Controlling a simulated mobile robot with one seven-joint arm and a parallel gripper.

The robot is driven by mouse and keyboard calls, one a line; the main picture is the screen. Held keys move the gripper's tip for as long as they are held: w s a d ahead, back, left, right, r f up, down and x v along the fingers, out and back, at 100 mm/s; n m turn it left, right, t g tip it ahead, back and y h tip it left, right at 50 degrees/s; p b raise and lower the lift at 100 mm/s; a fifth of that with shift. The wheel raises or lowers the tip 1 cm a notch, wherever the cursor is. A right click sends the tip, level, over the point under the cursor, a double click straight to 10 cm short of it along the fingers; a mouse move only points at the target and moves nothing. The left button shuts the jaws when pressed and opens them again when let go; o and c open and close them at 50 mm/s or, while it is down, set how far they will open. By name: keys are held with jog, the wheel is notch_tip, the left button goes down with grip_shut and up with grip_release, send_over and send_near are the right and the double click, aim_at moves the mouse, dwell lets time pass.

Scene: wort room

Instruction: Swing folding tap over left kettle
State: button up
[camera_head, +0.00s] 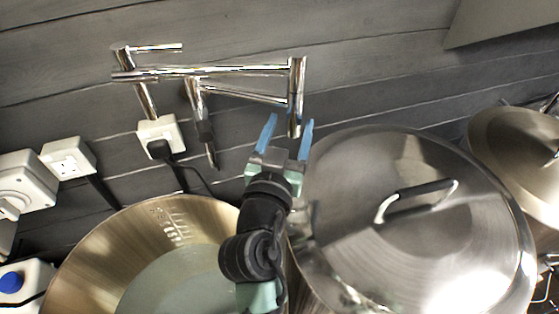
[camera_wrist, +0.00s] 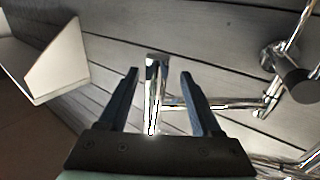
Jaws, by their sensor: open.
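The chrome folding tap (camera_head: 215,71) is fixed to the wall and folded back on itself, its elbow post (camera_head: 297,85) to the right and its spout (camera_head: 202,120) hanging further left. My gripper (camera_head: 287,127) is open below the elbow, blue fingers pointing up. In the wrist view the post (camera_wrist: 153,100) shows between the fingers of my gripper (camera_wrist: 159,74), with visible gaps on both sides; I cannot tell its exact depth. The left kettle (camera_head: 82,252) is open and holds pale liquid, below and left of the elbow. My arm hides part of its right side.
A lidded kettle (camera_head: 340,190) stands close to the right of my gripper, and another lidded kettle (camera_head: 515,150) is at the far right. Wall sockets (camera_head: 68,160), a plug with a cable (camera_head: 160,148) and a white box with a blue button (camera_head: 12,281) are at left.

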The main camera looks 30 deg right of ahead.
jog(key=b+v, duration=0.2)
jog(key=v, duration=0.5)
jog(key=shift+s+a+b, duration=0.2)
jog(key=shift+a+b, duration=0.1)
jog(key=shift+b, duration=0.1)
